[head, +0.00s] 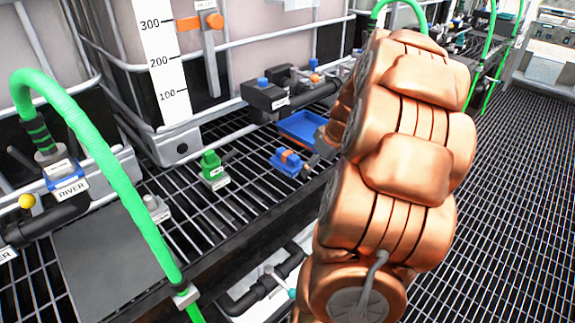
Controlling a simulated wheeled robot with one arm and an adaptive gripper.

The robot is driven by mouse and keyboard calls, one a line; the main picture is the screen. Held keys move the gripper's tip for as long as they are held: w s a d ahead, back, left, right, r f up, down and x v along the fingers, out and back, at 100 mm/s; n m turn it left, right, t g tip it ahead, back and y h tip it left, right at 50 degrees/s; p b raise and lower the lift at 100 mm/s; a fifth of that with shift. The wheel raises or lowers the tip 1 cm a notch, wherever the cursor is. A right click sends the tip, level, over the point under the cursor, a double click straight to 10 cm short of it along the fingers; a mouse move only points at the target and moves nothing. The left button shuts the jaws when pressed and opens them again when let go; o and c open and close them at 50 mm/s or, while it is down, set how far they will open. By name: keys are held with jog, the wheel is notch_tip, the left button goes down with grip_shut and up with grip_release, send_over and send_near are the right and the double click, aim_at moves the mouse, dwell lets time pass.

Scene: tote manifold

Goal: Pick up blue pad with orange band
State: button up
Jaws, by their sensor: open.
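The blue pad with an orange band (287,162) lies on the dark grating shelf in the middle of the head view. The band crosses its top. My gripper (316,156) shows only in part, as grey pieces just right of the pad at the left edge of my copper arm. The arm hides most of it. It is open, and I see nothing held in it. I cannot tell whether it touches the pad.
A blue tray (302,126) lies behind the pad. A green-topped valve block (212,168) stands to its left. A green hose (95,150) arcs across the left. Caged tanks with pipe fittings (265,94) line the back. Grated floor (500,200) is clear on the right.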

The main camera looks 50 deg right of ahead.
aim_at(285, 152)
jog(key=w+p, duration=0.1)
jog(key=w, duration=1)
jog(key=x, duration=0.5)
jog(key=shift+s, duration=0.1)
jog(key=c, duration=1.2)
jog(key=shift+r, duration=0.1)
jog(key=shift+r, duration=0.9)
jog(key=shift+v, duration=0.85)
jog(key=s+a, duration=0.1)
jog(key=s, duration=0.4)
jog(key=s+a+r+b, duration=0.1)
jog(key=s, duration=0.3)
jog(key=s+a, duration=0.2)
jog(key=s, duration=0.3)
jog(key=shift+s+a+r, duration=0.1)
jog(key=shift+s+r, duration=0.1)
jog(key=shift+s, duration=0.15)
